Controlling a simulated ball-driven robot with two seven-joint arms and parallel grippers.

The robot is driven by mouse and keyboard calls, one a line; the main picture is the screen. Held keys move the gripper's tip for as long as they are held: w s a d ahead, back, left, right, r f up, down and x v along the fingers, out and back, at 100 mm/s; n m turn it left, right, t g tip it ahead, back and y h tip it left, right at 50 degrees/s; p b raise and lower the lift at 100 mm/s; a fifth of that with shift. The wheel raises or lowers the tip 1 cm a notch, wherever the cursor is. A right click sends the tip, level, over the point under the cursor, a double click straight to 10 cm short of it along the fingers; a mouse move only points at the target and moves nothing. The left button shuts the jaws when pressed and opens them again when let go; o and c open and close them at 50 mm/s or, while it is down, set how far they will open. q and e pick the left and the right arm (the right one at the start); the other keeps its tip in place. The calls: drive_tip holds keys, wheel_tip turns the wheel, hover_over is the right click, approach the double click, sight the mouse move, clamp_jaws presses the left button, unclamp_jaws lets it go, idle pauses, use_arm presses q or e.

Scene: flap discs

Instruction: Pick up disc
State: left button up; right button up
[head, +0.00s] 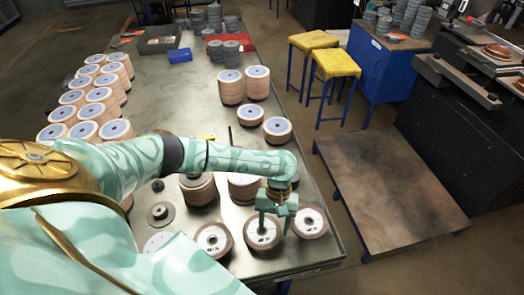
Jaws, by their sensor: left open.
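Several flap discs with pale labelled tops and brown rims lie along the near edge of the metal table (212,120) in the head view. My left gripper (275,224) points down at the front right, with its fingers apart. One finger overlaps the near disc (258,242) in the picture, and the other stands at the gap beside the right disc (313,223). Whether the fingers touch either disc I cannot tell. Another disc (213,239) lies to the left. My right gripper is not in view.
Taller disc stacks (230,89) stand mid-table, with several more along the left edge. My left arm hides part of the near table. Yellow-topped stools (336,63) and a low platform (388,185) stand right of the table. The table's middle is mostly clear.

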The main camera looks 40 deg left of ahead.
use_arm(q)
drive_tip(key=shift+s+d+f, duration=0.1)
drive_tip(key=shift+f, duration=0.25)
drive_tip(key=c, duration=0.8)
drive_tip(key=shift+o, duration=0.2)
drive_tip(key=shift+r, duration=0.1)
